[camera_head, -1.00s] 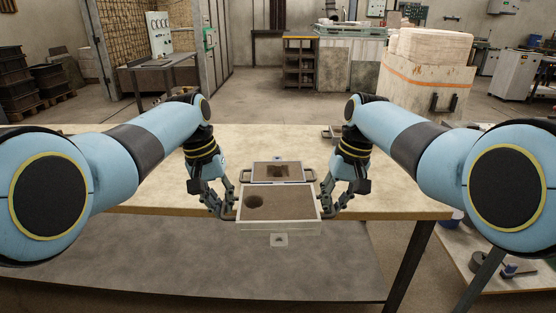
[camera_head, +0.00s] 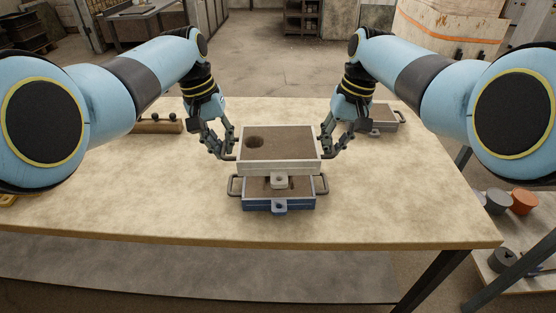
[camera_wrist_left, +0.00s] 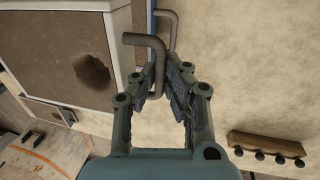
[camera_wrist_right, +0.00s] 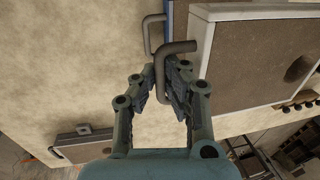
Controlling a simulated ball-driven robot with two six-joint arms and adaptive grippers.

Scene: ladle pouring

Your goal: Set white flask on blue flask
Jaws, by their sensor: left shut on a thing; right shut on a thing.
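The white flask (camera_head: 278,142) is an open-looking frame filled with brown sand, with a dark round hole at its left. It is held level between my grippers. My left gripper (camera_head: 226,152) is shut on its left handle, seen in the left wrist view (camera_wrist_left: 157,82). My right gripper (camera_head: 331,150) is shut on its right handle, seen in the right wrist view (camera_wrist_right: 162,82). The blue flask (camera_head: 265,204) sits on the table below and slightly nearer in the head view. The white flask hides most of its top. Whether the two touch cannot be told.
The pale table (camera_head: 130,210) has free room on both sides. A wooden block with dark knobs (camera_head: 158,126) lies at the back left. Another grey flask-like piece with handles (camera_head: 381,118) lies at the back right, behind my right gripper.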

